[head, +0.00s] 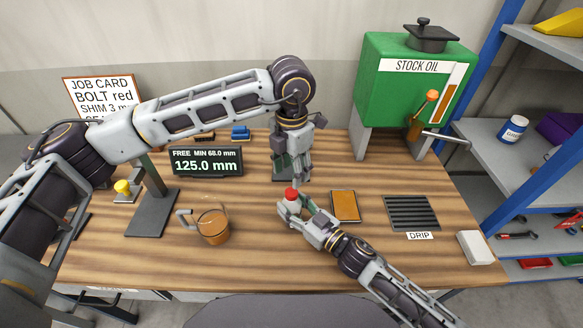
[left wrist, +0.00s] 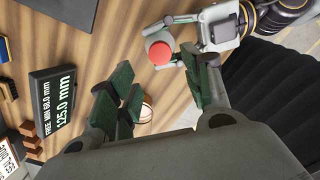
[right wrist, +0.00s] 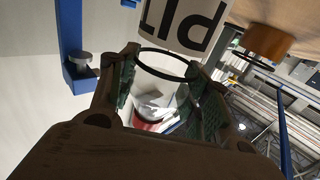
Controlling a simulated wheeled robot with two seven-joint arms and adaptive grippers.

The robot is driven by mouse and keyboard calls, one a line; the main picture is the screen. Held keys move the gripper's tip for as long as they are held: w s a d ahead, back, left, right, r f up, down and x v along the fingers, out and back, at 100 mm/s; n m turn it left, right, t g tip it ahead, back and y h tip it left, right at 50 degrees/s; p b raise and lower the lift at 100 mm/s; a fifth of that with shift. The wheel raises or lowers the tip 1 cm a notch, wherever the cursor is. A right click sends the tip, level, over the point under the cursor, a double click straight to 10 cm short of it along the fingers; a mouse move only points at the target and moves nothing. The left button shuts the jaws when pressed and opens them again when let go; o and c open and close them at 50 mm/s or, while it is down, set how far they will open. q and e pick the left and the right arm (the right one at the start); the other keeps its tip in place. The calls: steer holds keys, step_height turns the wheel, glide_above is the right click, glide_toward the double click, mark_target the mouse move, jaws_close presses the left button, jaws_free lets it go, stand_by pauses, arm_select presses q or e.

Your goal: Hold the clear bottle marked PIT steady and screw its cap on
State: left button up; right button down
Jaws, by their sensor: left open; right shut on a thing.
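The clear bottle marked PIT (right wrist: 185,25) is held in my right gripper (right wrist: 160,95), whose fingers are shut around it. Its label reads upside down in the right wrist view. The red cap (head: 291,194) sits at the bottle's top; whether it is threaded tight cannot be told. The cap also shows from above in the left wrist view (left wrist: 160,52). My left gripper (head: 298,181) is open and empty, pointing down just above the cap. In the left wrist view the cap lies near the far end of the gap between its green-padded fingers (left wrist: 158,75).
A jug of amber liquid (head: 212,226) stands left of the bottle. A display (head: 206,161) and the green stock oil tank (head: 400,100) stand behind.

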mark_target(292, 192)
arm_select(q)
steer(key=shift+f, duration=0.1)
stand_by(0.5)
steer(key=shift+f, duration=3.95)
jaws_close()
steer(key=shift+m, duration=2.6)
steer(key=shift+o, duration=0.4)
jaws_free()
steer(key=shift+r, duration=0.1)
step_height(292, 192, up, 12)
